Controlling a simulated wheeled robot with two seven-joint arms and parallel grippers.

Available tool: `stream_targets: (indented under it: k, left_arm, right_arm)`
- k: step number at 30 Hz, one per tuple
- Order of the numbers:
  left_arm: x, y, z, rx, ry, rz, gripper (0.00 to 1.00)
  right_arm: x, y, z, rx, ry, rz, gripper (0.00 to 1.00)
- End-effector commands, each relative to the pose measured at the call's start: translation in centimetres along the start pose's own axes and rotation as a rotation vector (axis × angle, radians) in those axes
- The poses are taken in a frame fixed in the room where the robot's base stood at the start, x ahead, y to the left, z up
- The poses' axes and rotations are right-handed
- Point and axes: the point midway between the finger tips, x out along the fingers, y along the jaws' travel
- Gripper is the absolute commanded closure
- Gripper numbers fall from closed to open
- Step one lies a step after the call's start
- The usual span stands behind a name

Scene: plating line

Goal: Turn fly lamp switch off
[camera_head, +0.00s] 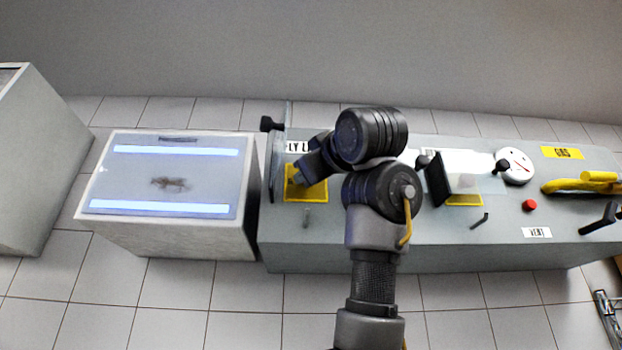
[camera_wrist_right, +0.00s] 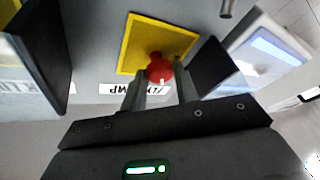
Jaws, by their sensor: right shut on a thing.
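The fly lamp switch is a red knob (camera_wrist_right: 160,68) on a yellow plate (camera_wrist_right: 142,38) in the right wrist view. A label reading "...Y ...MP" (camera_wrist_right: 120,88) lies beside the plate, partly covered by the fingers. My right gripper (camera_wrist_right: 159,82) is shut on the red knob, one finger on each side. In the head view my right gripper (camera_head: 301,178) is over the yellow plate (camera_head: 319,191) and hides the knob. The fly lamp (camera_head: 170,178) is a pale box at the left with two glowing bluish tubes and a dark smudge between them. My left gripper is not in view.
The grey counter (camera_head: 330,245) carries a dark upright panel (camera_head: 438,180), a second yellow plate (camera_head: 464,200), a round dial (camera_head: 514,164), a red button (camera_head: 529,204) and a yellow handle (camera_head: 580,185). Small pegs stick up from it. A grey cabinet (camera_head: 35,165) stands far left.

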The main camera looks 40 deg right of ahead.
Motion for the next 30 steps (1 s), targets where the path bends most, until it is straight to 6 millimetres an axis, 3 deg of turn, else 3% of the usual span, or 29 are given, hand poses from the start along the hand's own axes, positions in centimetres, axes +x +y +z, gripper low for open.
stream_targets:
  k: [12,30]
  left_arm:
    - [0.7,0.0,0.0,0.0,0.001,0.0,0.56]
    - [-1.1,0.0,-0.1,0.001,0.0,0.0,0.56]
  right_arm:
    - [0.1,0.3,-0.2,-0.358,-0.058,-0.162,0.93]
    - [0.3,0.7,-0.6,-0.83,-0.132,-0.371,0.93]
